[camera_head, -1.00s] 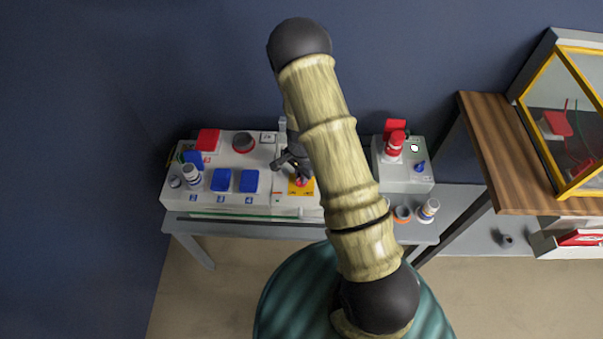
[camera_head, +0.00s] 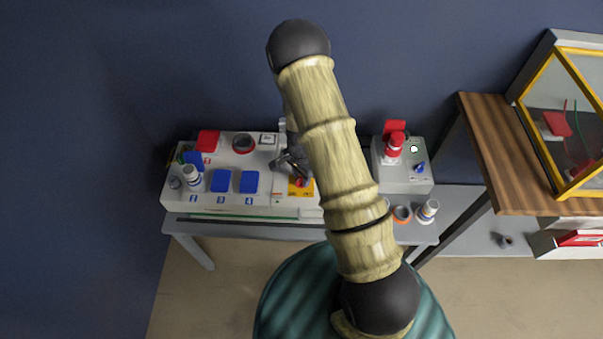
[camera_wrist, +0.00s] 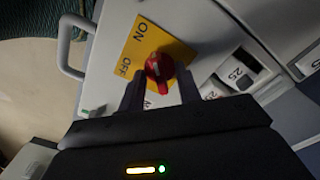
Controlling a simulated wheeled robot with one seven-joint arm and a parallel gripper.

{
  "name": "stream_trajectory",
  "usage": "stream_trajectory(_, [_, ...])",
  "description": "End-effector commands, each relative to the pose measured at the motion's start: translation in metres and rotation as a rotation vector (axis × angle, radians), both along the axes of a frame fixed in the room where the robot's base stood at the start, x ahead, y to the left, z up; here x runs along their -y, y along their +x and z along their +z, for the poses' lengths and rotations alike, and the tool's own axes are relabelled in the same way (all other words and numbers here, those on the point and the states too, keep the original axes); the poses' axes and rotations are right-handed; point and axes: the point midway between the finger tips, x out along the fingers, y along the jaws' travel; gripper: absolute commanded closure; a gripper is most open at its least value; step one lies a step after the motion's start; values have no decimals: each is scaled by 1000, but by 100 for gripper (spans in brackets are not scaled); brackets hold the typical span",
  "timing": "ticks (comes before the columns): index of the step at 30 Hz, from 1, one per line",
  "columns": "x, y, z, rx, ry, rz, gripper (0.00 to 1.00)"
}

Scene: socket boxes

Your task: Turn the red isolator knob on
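The red isolator knob (camera_wrist: 158,68) sits on a yellow plate (camera_wrist: 178,47) marked ON and OFF in the wrist view. A pale mark shows on the knob's face; I cannot tell exactly which label it points to. In the head view the knob (camera_head: 299,183) is at the front of the white socket box (camera_head: 270,205), just below my gripper (camera_head: 291,163). In the wrist view my gripper (camera_wrist: 160,84) is open, with one dark finger to each side of the knob's lower part. I see gaps between fingers and knob; their depth is unclear.
Blue socket covers (camera_head: 221,181) lie left of the knob, with a red cover (camera_head: 208,140) behind. A grey handle (camera_wrist: 68,45) shows in the wrist view. My arm hides the table's middle.

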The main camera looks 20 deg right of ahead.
Motion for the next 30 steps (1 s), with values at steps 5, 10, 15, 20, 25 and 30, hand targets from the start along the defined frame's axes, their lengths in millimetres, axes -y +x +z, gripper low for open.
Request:
stream_trajectory(5, [0, 0, 9, 0, -1, 0, 66])
stream_trajectory(10, [1, 1, 34, 4, 0, -2, 66])
stream_trajectory(15, [1, 1, 69, 5, -1, 0, 66])
stream_trajectory(20, [0, 1, 101, 4, 0, 1, 66])
stream_trajectory(25, [1, 1, 135, 4, 0, -1, 66])
stream_trajectory(30, [1, 1, 162, 3, 0, -1, 66])
